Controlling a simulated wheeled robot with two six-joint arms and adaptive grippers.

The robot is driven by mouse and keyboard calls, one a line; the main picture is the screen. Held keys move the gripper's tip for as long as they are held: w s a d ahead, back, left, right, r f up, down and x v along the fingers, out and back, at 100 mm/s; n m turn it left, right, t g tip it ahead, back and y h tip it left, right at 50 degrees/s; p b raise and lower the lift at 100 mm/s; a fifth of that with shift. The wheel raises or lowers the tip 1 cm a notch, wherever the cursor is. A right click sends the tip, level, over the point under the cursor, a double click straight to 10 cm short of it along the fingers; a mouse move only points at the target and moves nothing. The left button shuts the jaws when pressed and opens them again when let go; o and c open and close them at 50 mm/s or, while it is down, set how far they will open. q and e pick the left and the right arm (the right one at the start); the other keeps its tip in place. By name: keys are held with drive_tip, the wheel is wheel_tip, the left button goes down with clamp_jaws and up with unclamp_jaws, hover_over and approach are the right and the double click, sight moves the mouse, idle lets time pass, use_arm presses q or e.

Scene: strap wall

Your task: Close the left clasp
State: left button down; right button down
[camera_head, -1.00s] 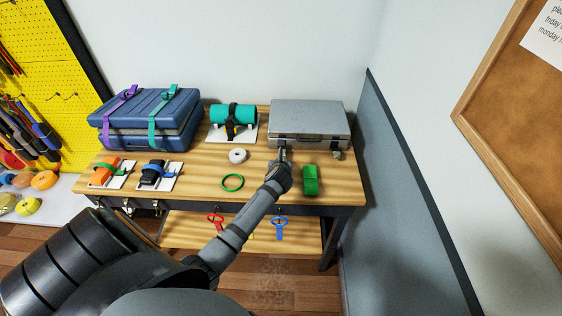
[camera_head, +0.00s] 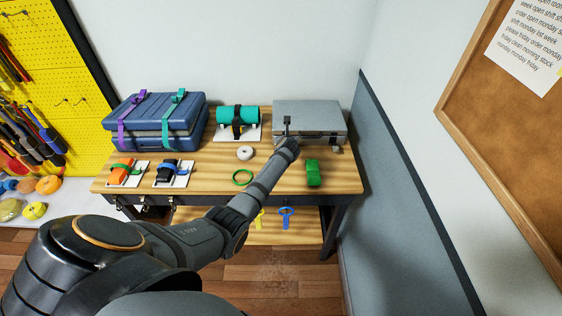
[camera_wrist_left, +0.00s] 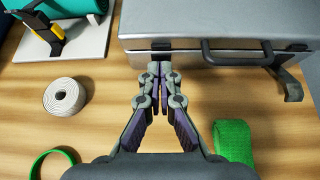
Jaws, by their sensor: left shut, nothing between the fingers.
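The grey case (camera_head: 310,113) lies shut-lidded at the back right of the bench. In the wrist view its left clasp shows as a small dark bar (camera_wrist_left: 162,45) at the lid's front edge, left of the dark handle (camera_wrist_left: 238,52). My left gripper (camera_wrist_left: 162,66) is shut and empty, its tips in line with this clasp. In the head view the gripper (camera_head: 287,128) overlaps the left part of the case front. The lower part of the clasp is hidden behind the fingers; I cannot tell whether they touch it. My right gripper is not in view.
The right clasp (camera_wrist_left: 291,85) hangs out from the case front. A green strap bundle (camera_head: 313,173), a white tape roll (camera_head: 245,153) and a green ring (camera_head: 242,177) lie in front. A teal roll (camera_head: 238,115) and blue case (camera_head: 158,112) stand left. The wall (camera_head: 400,180) is close right.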

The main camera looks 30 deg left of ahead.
use_arm(q)
drive_tip(key=shift+w+a+r, duration=0.3)
drive_tip(key=shift+w, duration=0.5)
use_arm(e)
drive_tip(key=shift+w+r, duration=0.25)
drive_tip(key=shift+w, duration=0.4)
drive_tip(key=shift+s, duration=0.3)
use_arm(q)
drive_tip(key=shift+r+p, duration=0.75)
drive_tip(key=shift+p, duration=0.35)
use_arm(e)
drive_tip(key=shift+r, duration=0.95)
